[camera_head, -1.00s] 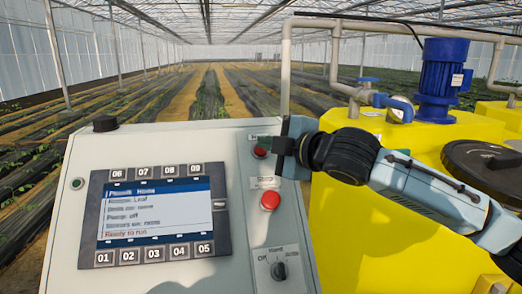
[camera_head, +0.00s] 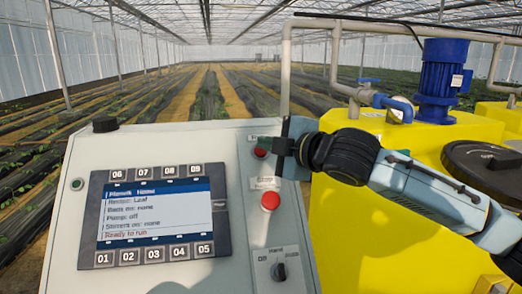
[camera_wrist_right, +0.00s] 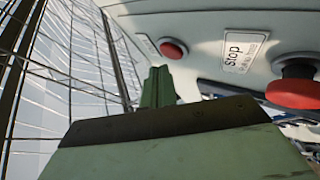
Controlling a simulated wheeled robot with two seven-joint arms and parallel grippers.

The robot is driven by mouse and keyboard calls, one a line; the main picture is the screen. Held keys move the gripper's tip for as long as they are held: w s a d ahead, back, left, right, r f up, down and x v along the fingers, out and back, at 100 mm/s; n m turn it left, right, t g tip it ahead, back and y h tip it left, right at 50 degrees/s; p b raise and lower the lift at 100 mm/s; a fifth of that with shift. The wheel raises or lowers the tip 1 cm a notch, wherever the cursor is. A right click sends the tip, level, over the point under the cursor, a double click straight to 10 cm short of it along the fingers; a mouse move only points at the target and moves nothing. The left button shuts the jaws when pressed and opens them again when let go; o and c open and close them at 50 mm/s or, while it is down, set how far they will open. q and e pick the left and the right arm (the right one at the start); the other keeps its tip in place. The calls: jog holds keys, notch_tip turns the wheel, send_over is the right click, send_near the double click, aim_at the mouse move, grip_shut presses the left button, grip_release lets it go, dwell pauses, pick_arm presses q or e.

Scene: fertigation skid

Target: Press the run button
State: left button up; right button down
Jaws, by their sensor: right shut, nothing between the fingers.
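A grey control panel (camera_head: 237,260) stands in front of me. Its upper red button (camera_head: 261,152) sits at the top right; it also shows in the right wrist view (camera_wrist_right: 173,49). A small label beside it is too unclear to read, so I cannot confirm it as the run button. A red mushroom button (camera_head: 270,201) sits below it; the right wrist view shows it (camera_wrist_right: 297,88) near a label (camera_wrist_right: 240,50) reading "Stop". My right gripper (camera_head: 277,146) is shut and empty, its green fingers (camera_wrist_right: 158,85) close to the upper button. Contact cannot be told. My left gripper is out of view.
The panel screen (camera_head: 154,213) reads "Pump: off" and "Ready to run". Numbered keys surround it. A selector switch (camera_head: 279,271) sits low on the panel. A yellow tank (camera_head: 345,235) with a blue motor (camera_head: 441,80) and pipes stands close at the right.

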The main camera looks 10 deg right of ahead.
jog(key=shift+w, duration=0.1)
dwell(0.7)
jog(key=shift+w+f, duration=0.25)
jog(key=shift+f, duration=0.05)
jog(key=shift+w+f+p, duration=0.2)
jog(key=shift+f+p, duration=0.1)
jog(key=shift+f, duration=0.05)
dwell(0.9)
jog(key=shift+s+r+p, duration=0.3)
jog(key=shift+r+p, duration=0.2)
jog(key=shift+p, duration=0.1)
jog(key=shift+s+r, duration=0.15)
jog(key=shift+s, duration=0.05)
jog(key=s+r+p, duration=0.1)
jog(key=r, duration=0.1)
jog(key=s+r+p, duration=0.1)
jog(key=s+p, duration=0.1)
jog(key=shift+s+r+p, duration=0.2)
jog(key=shift+r+p, duration=0.1)
jog(key=shift+r, duration=0.05)
